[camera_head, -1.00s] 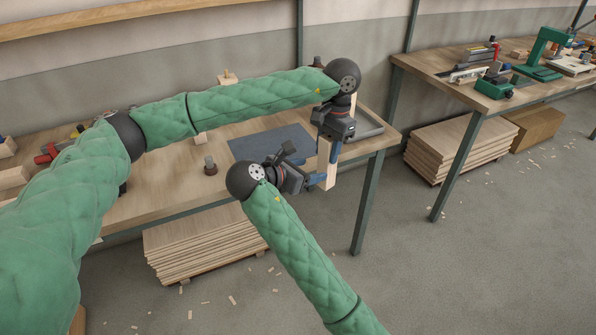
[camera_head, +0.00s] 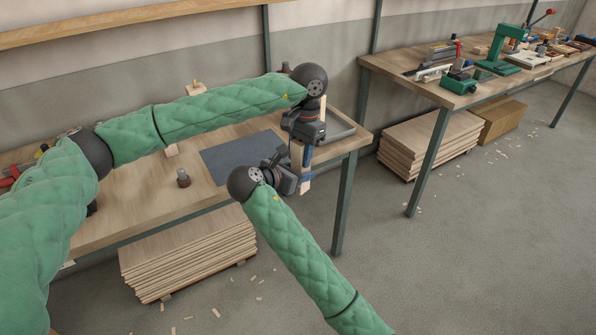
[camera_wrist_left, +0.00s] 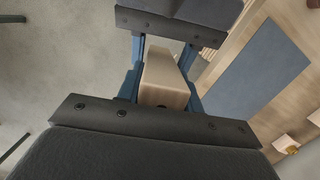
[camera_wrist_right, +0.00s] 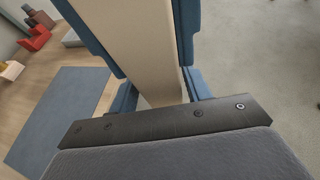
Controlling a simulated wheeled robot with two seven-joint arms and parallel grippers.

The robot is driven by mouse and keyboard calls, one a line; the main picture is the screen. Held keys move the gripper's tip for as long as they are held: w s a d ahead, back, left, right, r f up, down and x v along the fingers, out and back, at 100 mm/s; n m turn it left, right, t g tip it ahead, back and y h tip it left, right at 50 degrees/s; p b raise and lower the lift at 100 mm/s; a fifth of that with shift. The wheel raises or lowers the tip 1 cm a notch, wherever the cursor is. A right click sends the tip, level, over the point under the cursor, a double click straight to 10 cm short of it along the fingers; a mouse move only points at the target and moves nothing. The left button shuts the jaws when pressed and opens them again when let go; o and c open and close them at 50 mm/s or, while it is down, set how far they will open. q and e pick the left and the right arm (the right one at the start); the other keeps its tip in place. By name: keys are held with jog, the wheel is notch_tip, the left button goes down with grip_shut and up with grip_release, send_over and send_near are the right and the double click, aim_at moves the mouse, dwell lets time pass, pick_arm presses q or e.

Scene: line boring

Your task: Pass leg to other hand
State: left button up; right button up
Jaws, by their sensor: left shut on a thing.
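The leg is a pale square wooden bar (camera_head: 296,155), upright near the workbench's right front corner. My left gripper (camera_head: 307,153) comes from above and is shut on it; the leg also fills the space between its blue fingers in the left wrist view (camera_wrist_left: 165,85). My right gripper (camera_head: 304,177) is lower on the leg, with its blue fingers on either side of it. It looks open, with slim gaps beside the wood. In the right wrist view the leg (camera_wrist_right: 145,45) runs between the fingers; whether either finger touches it is unclear.
A second bench (camera_head: 430,92) with a green press (camera_head: 503,50) stands at the right. The floor between is open.

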jog(key=c, duration=0.7)
pick_arm(q)
jog(key=o, duration=1.1)
jog(key=shift+o, duration=0.2)
pick_arm(e)
jog(key=shift+c, duration=0.2)
